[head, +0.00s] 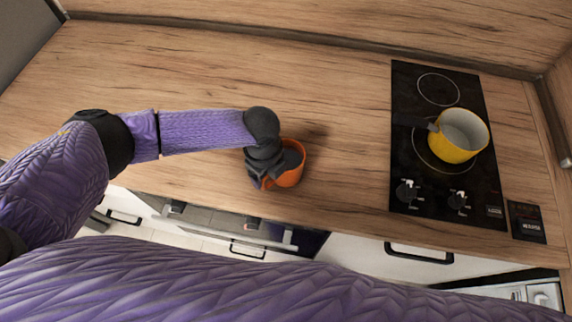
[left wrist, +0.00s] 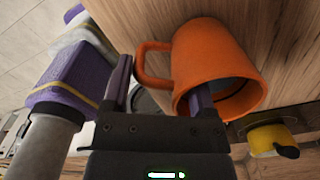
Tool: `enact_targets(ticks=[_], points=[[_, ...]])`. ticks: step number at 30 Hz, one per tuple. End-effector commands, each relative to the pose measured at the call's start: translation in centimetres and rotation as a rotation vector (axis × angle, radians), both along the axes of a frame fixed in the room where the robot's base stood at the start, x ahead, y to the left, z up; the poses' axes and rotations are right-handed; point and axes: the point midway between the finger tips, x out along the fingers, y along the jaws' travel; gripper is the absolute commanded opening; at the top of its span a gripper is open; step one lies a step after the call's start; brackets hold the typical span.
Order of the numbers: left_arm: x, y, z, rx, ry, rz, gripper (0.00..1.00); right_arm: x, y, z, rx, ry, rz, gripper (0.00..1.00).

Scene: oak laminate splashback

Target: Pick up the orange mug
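The orange mug (head: 296,172) stands on the wooden counter near its front edge. My left gripper (head: 262,180) is at the mug's left side and hides part of it. In the left wrist view the orange mug (left wrist: 215,55) fills the upper middle, with its handle towards the left. My left gripper (left wrist: 162,82) is open there. One finger is left of the handle, and the other overlaps the mug's rim and appears to reach into its opening. The handle and near wall lie between the fingers. Contact cannot be told. My right gripper is not in view.
A black hob (head: 400,150) lies to the right, with a yellow pot (head: 452,150) on it; its dark handle points left. The yellow pot also shows in the left wrist view (left wrist: 262,138). The counter (head: 200,65) behind the mug is clear. Drawers are below the front edge.

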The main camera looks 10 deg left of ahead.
Motion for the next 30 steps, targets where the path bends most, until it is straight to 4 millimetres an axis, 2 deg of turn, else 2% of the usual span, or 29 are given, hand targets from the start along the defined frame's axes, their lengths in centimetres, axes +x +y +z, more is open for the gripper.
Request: enact_targets(ticks=[1,6,7,23,30], points=[[0.0,0.0,0.0,0.000,0.000,0.001,0.39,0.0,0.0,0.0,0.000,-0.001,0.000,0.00],[0.0,0.0,0.0,0.001,-0.001,0.001,0.03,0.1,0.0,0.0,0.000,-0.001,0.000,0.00],[0.0,0.0,0.0,0.001,0.000,0.001,0.00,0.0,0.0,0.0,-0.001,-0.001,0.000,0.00],[0.1,0.0,0.3,0.001,-0.001,0.002,0.00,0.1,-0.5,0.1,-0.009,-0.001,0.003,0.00],[0.1,0.0,2.5,-0.001,-0.003,0.002,0.00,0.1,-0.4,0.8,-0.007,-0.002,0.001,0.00]])
